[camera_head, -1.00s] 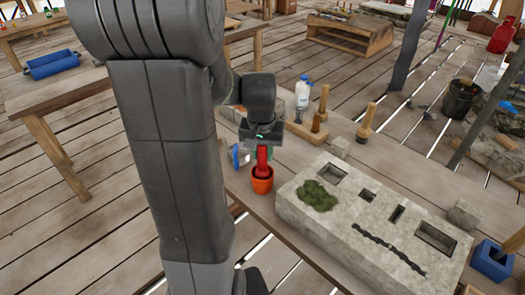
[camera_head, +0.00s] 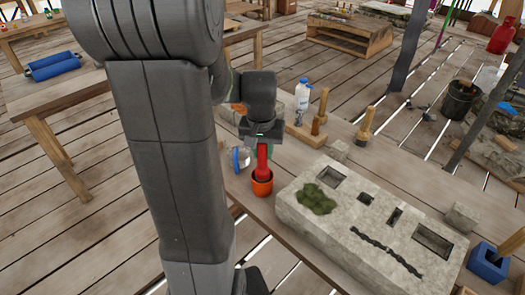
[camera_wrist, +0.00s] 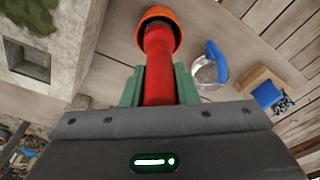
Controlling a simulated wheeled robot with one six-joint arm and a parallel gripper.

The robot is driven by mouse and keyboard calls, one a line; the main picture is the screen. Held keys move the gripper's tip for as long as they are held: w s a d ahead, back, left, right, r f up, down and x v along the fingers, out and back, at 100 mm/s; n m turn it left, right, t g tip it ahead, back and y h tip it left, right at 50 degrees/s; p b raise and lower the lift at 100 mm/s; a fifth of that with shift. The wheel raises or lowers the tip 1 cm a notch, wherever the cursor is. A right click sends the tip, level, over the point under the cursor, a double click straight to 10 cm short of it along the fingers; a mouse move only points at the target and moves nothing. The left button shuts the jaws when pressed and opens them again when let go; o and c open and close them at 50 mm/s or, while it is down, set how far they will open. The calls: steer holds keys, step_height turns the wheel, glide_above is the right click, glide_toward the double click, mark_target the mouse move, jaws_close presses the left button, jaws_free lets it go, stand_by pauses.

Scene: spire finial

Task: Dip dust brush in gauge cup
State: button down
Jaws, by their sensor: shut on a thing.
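My gripper (camera_head: 263,143) is shut on the red handle of the dust brush (camera_head: 262,158), which points down at the orange cup (camera_head: 262,188). In the wrist view the red handle (camera_wrist: 158,65) runs from between the green fingers (camera_wrist: 158,88) to the orange cup's rim (camera_wrist: 168,14). The brush's lower end is hidden at or inside the cup, so its bristles and depth cannot be seen.
The stone block (camera_head: 340,222) with moss and square pockets fills the bench to the right. A round, clear thing with a blue handle (camera_wrist: 212,66) stands close beside the cup. A white bottle (camera_head: 302,98) and wooden-handled tools (camera_head: 321,112) stand behind.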

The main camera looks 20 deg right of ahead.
step_height(320, 180, up, 10)
steer(key=p, duration=0.7)
steer(key=shift+f, duration=0.2)
